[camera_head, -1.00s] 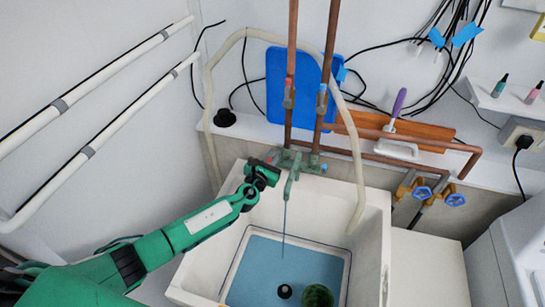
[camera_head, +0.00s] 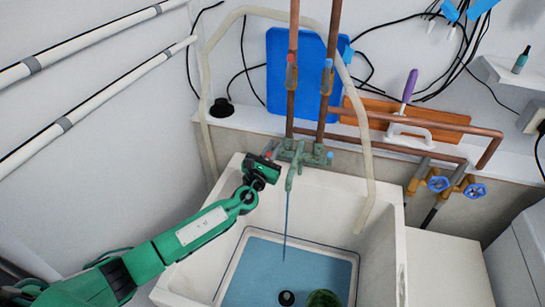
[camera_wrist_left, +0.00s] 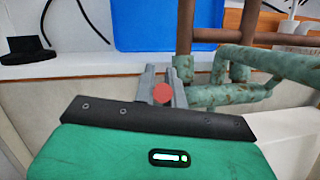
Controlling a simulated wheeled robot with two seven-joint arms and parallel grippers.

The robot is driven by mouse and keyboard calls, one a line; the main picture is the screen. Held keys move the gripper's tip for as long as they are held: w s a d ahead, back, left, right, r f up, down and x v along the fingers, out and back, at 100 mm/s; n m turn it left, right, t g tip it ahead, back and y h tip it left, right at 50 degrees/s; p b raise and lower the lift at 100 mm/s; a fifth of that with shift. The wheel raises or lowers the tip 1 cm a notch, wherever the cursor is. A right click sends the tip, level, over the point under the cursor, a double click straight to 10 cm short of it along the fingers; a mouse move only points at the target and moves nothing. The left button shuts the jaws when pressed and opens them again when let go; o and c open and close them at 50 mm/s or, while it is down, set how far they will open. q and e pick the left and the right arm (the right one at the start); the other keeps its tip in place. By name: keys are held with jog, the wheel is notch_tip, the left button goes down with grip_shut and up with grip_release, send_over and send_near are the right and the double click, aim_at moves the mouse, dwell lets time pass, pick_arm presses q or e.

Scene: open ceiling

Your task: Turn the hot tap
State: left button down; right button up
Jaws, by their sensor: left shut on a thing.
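The green, weathered tap (camera_head: 297,158) stands at the back of the white sink (camera_head: 336,187), below two copper pipes. A thin stream of water (camera_head: 285,225) runs from its spout. The hot tap handle, with a red cap (camera_wrist_left: 163,93), sits between my left gripper's fingers in the left wrist view. A blue-marked handle (camera_head: 329,156) is on the tap's right side. My left gripper (camera_head: 270,157) is shut on the hot tap handle at the tap's left side. My right gripper is in no view.
Bluish water with a dark plug (camera_head: 286,298) and a round green thing (camera_head: 323,299) is in the sink. A pale hose (camera_head: 366,130) arches around the pipes. A blue board (camera_head: 279,80) leans behind. Two blue valves (camera_head: 457,187) are at right.

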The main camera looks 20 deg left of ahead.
pick_arm(q)
jog(key=shift+b, duration=0.3)
jog(key=c, duration=1.7)
grip_release()
jog(key=shift+c, duration=0.2)
jog(key=shift+s+f, duration=0.1)
jog(key=shift+s, duration=0.05)
jog(key=v, duration=1.1)
jog(key=shift+s+f, duration=0.15)
jog(key=shift+s, duration=0.2)
